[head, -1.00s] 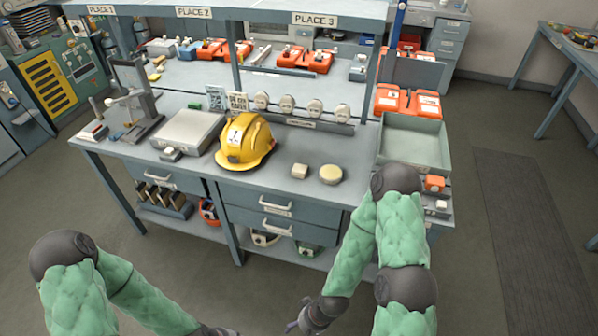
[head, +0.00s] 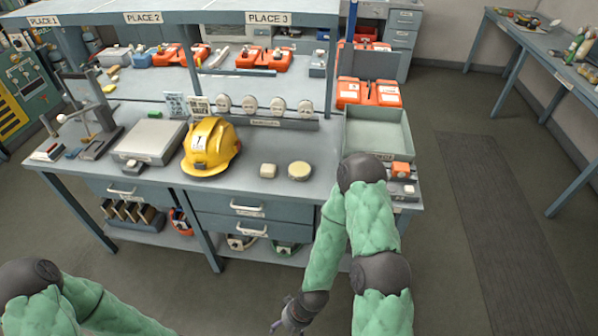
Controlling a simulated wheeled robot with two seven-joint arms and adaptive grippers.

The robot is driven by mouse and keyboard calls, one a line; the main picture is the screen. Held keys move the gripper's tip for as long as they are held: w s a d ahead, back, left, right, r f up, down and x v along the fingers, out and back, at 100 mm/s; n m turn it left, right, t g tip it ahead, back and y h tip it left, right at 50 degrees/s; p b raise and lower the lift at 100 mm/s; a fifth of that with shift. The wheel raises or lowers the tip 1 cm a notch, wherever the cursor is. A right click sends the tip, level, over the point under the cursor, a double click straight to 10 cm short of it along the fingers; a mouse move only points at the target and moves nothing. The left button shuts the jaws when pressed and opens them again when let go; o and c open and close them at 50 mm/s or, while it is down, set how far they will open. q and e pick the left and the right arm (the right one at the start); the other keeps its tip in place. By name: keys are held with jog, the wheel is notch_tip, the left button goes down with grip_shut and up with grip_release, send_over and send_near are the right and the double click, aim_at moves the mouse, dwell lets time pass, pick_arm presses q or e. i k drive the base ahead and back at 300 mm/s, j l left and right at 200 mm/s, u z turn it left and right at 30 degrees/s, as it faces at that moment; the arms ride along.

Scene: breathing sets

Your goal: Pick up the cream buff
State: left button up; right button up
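A round cream pad (head: 299,171), which looks like the cream buff, lies flat near the front edge of the workbench (head: 235,178). A smaller, squarish cream block (head: 268,171) sits just left of it. My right gripper (head: 283,326) hangs low at the bottom edge of the head view, in front of the bench and well below its top, apart from the pad. It is partly cut off, and its opening is unclear. My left arm enters at the lower left, and its gripper is out of frame.
A yellow helmet (head: 208,148) stands left of the cream block. A grey-green open tray (head: 378,133) is at the bench's right end, with a small orange item (head: 401,169) near it. Round pale items (head: 250,105) line a rack behind. Bench top around the pad is clear.

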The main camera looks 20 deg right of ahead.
aim_at(267, 170)
jog(key=i+j, duration=0.7)
jog(key=z, duration=0.4)
jog(key=i+j+z, duration=0.1)
jog(key=z, duration=0.3)
jog(key=j+z, duration=0.1)
jog(key=z, duration=0.3)
jog(key=j+z, duration=0.15)
jog(key=z, duration=0.25)
jog(key=i, duration=0.05)
